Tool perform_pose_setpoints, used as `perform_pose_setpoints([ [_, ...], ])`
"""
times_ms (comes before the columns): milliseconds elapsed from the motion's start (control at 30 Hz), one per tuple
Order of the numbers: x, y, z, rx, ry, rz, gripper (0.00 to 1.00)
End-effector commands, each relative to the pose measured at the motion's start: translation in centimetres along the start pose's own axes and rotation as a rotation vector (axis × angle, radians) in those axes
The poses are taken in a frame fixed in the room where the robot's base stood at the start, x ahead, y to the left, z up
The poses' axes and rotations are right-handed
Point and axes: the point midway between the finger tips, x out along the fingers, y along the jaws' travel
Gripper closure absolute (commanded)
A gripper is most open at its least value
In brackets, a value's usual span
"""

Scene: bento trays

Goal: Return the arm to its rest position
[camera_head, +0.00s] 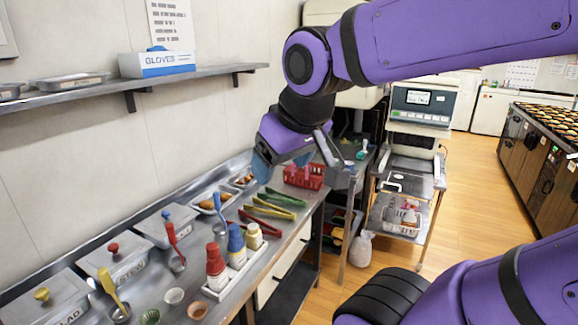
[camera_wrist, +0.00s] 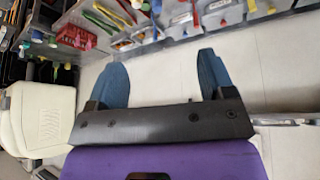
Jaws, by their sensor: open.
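My purple arm reaches across the upper part of the head view. My gripper (camera_head: 294,162) hangs above the far end of the steel counter, near the red basket (camera_head: 304,177). In the wrist view its two blue fingers stand wide apart with nothing between them, so my gripper (camera_wrist: 161,68) is open and empty. The wrist view looks past the fingers at a pale wall, with the counter and its utensils along the top edge.
The counter holds lidded containers (camera_head: 115,258), ladles, tongs (camera_head: 272,207) and a white holder (camera_head: 232,276) with bottles. A shelf (camera_head: 130,88) with a glove box (camera_head: 157,64) juts from the left wall. A wheeled cart (camera_head: 405,215) stands beyond; open floor (camera_head: 465,190) lies right of it.

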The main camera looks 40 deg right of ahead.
Motion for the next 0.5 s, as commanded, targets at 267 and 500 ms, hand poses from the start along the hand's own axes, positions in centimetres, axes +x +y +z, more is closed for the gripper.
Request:
perform_pose_setpoints([
  [267,-2.0,-1.4,2.5,0.013,-0.029,-0.058,0.25],
  [500,-2.0,-1.4,2.5,0.013,-0.030,-0.058,0.25],
])
